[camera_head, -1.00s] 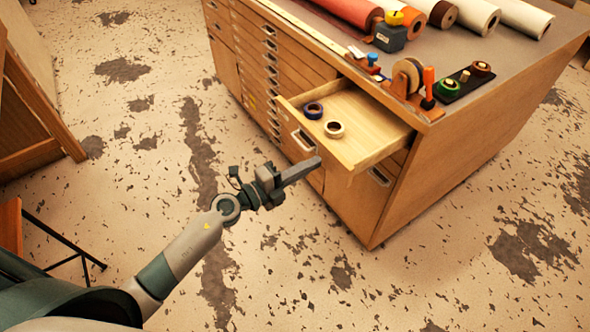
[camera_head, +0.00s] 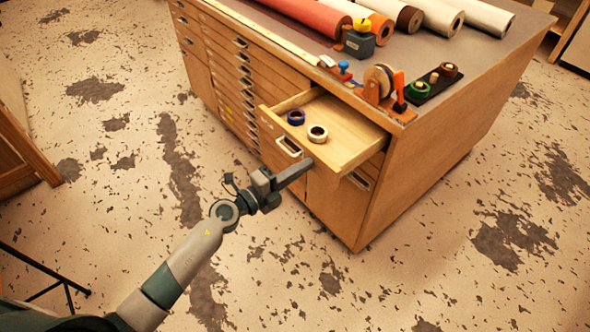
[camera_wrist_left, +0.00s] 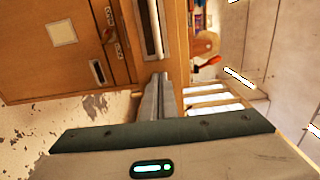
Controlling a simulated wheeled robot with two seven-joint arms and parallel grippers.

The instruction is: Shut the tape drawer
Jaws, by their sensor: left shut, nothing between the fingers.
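The tape drawer (camera_head: 350,131) stands pulled out of the top of the wooden cabinet (camera_head: 390,195), with a pale handle (camera_head: 289,148) on its front. A blue tape roll (camera_head: 296,118) and a white-and-brown tape roll (camera_head: 317,134) lie inside it. My left gripper (camera_head: 309,163) is shut and empty, its tips close to the drawer front, right of the handle. I cannot tell whether they touch it. In the left wrist view the shut fingers (camera_wrist_left: 158,80) point at a wooden front with a handle (camera_wrist_left: 153,25). My right gripper is out of view.
Shallow drawers (camera_head: 243,70) line the left. The floor around the cabinet is clear.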

